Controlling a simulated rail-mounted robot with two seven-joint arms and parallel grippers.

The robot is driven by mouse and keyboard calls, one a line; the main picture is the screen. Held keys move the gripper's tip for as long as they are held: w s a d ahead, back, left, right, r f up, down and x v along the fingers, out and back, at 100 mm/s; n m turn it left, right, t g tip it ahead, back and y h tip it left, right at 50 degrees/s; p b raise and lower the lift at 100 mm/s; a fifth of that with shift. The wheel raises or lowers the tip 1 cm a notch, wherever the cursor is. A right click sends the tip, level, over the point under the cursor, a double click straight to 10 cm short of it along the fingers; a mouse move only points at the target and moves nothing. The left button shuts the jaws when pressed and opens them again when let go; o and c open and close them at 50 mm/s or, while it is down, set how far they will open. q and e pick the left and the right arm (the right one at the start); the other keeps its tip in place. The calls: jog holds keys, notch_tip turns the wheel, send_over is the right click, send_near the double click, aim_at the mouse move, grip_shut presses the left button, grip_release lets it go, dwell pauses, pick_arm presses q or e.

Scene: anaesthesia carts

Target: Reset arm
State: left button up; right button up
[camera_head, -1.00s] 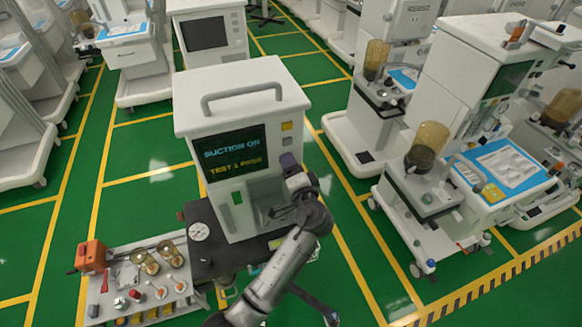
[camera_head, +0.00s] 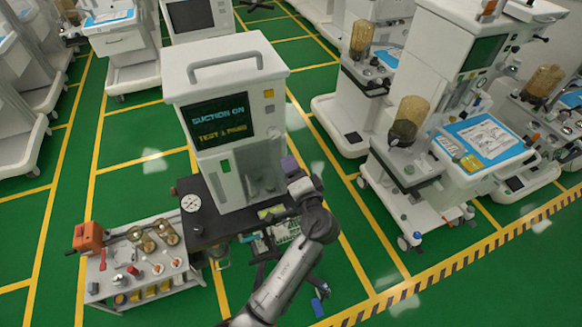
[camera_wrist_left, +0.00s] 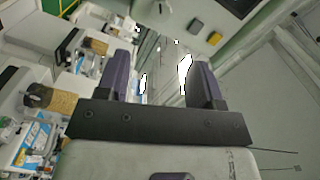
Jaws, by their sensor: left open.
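My left arm rises from the bottom of the head view. Its left gripper (camera_head: 291,166), with purple fingers, is at the right front side of the white suction machine (camera_head: 222,85). The machine's dark screen (camera_head: 219,121) reads "SUCTION ON" and "TEST" with a further word that is hard to read. In the left wrist view the two purple fingers (camera_wrist_left: 155,78) stand wide apart with nothing between them. The machine's side with a yellow button (camera_wrist_left: 214,38) shows beyond the fingers. My right gripper is in neither view.
A dark shelf (camera_head: 222,222) with a round gauge (camera_head: 190,203) sits below the machine. A low tray cart (camera_head: 110,281) with an orange device (camera_head: 88,238) stands at lower left. Anaesthesia carts (camera_head: 405,190) stand at right. Green floor is free between them.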

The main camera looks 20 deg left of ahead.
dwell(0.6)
pick_arm(q)
jog(key=s+a+f+n+g+h, duration=0.2)
jog(key=s+f+g+h, duration=0.3)
jog(key=s, duration=0.8)
jog(key=s+a+f+n+g+h, duration=0.1)
jog(key=s+a+f+g+h, duration=0.15)
jog(key=s+f, duration=0.7)
jog(key=s+a+f+n+g+h, duration=0.2)
jog(key=s+a+f+g+h, duration=0.15)
jog(key=s, duration=1.15)
jog(key=w+p+v, duration=0.2)
jog(key=p+v, duration=1.2)
jog(key=p, duration=0.1)
jog(key=shift+r+t+h, duration=0.4)
